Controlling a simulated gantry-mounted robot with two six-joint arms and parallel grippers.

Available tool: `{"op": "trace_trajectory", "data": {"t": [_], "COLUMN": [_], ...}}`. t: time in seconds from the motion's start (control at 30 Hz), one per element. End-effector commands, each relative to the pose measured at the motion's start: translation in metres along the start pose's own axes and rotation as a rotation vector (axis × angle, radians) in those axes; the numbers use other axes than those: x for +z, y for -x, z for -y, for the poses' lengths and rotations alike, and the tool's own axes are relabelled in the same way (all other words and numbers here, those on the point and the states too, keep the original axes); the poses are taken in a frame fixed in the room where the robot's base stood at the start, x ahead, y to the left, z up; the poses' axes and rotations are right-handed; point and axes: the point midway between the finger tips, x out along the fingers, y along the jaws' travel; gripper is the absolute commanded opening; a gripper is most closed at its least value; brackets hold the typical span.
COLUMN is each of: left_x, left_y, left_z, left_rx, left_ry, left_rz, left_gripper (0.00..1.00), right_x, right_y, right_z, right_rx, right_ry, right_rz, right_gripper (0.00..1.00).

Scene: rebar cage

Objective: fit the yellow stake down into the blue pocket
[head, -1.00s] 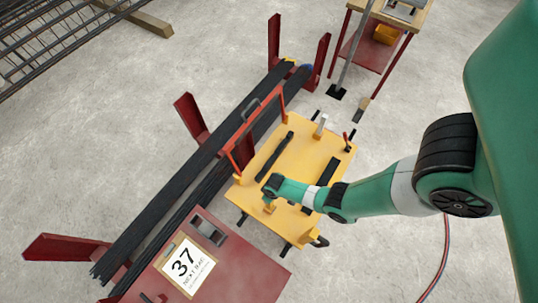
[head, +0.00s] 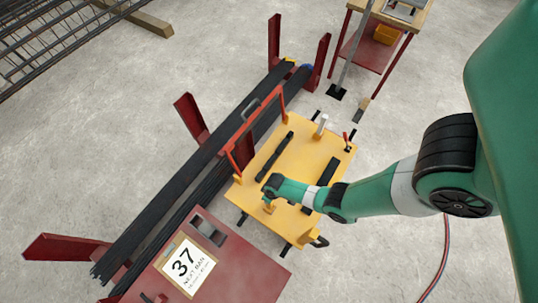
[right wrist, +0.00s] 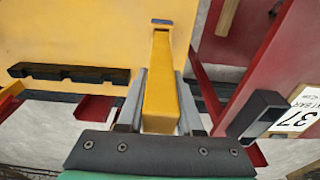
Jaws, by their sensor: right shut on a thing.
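My right gripper (right wrist: 160,105) is shut on the yellow stake (right wrist: 161,85), which runs out from between the grey jaws in the right wrist view. A small blue-grey rectangular piece (right wrist: 162,22) shows at the stake's far end; it may be the blue pocket. I cannot tell whether the stake's tip is in it or only lines up with it. In the head view my right gripper (head: 268,196) is over the near-left corner of the yellow cart deck (head: 297,160), with little of the stake showing. My left gripper is out of view.
A red handle frame (head: 258,128) stands along the cart's left side, beside long black bars (head: 190,165) on red posts. A red table (head: 235,262) with a "37" sheet (head: 185,265) is close in front. Black slotted strips lie on the deck.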

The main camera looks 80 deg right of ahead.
Motion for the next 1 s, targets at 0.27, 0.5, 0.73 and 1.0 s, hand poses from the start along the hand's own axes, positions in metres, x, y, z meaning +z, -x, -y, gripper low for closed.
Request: {"op": "trace_trajectory", "data": {"t": [0.27, 0.5, 0.73, 1.0], "left_x": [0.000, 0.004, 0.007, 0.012], "left_y": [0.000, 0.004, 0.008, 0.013], "left_z": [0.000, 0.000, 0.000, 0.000], "left_rx": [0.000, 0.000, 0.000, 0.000], "left_ry": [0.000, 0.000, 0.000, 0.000], "left_rz": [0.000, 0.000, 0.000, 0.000], "left_gripper": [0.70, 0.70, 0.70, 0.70], "right_x": [-0.001, 0.000, 0.001, 0.001], "right_y": [0.000, -0.006, -0.011, -0.018], "right_z": [0.000, 0.000, 0.000, 0.000], "right_rx": [0.000, 0.000, 0.000, 0.000], "right_ry": [0.000, 0.000, 0.000, 0.000], "right_rz": [-0.001, -0.001, -0.002, -0.002], "right_gripper": [0.00, 0.00, 0.00, 0.00]}}
